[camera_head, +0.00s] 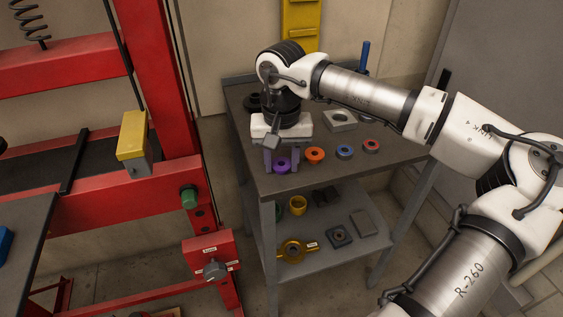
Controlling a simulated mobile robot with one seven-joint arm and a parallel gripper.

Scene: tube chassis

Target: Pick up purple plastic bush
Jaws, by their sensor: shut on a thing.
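The purple plastic bush (283,164) is a small ring with a flange near the front left corner of the grey cart's top shelf (297,184). My gripper (282,162) points down from above and is shut on the purple bush, with a finger on either side of it. The bush shows low between the fingers. I cannot tell whether it still touches the shelf.
To its right lie an orange bush (314,155), a blue ring (344,152) and a red ring (371,146). A grey block (340,120) stands behind them. A red frame (170,110) stands left of the cart. The lower shelf (335,258) holds several parts.

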